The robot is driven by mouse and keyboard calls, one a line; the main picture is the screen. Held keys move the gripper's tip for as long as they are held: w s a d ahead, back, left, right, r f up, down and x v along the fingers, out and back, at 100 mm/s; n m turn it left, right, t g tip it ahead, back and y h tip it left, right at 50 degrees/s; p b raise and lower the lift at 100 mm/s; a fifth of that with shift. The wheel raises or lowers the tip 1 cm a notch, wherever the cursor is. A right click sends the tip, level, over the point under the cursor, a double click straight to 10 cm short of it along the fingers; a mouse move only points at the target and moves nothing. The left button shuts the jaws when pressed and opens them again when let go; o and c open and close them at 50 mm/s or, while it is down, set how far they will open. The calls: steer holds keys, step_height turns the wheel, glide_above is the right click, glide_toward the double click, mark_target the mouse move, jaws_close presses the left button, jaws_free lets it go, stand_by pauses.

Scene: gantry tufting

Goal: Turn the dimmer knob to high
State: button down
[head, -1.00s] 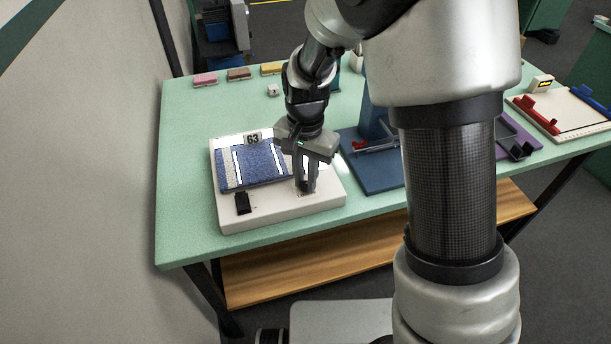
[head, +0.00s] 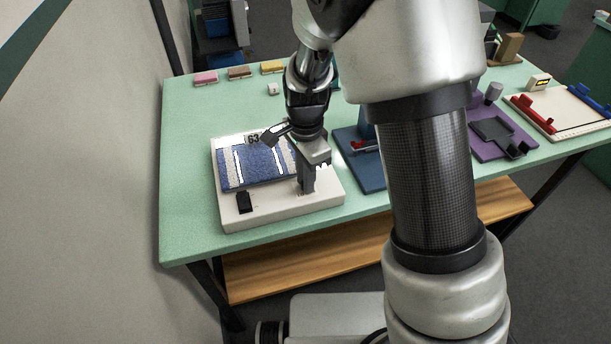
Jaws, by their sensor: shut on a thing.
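A white light box (head: 268,215) stands on the green table, with a blue and grey striped tufted sample (head: 256,165) lying on its lit top and a tag marked 63 (head: 253,139) at its back edge. A black switch (head: 244,202) is at the box's front left. My gripper (head: 307,188) points down at the box's front right, its fingers shut on the dimmer knob. The knob itself is hidden behind the fingers, so its setting cannot be read.
A blue stand (head: 368,170) is just right of the box. A purple tray (head: 492,142) and a white board with red and blue clamps (head: 560,118) lie farther right. Small coloured blocks (head: 239,73) line the back. The table's left part is clear.

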stand_by(0.3)
steer(key=c, duration=1.7)
jaws_free()
steer(key=shift+o, duration=0.2)
steer(key=shift+r, duration=0.15)
step_height(320, 180, up, 17)
steer(key=p, duration=0.1)
steer(key=shift+r, duration=0.1)
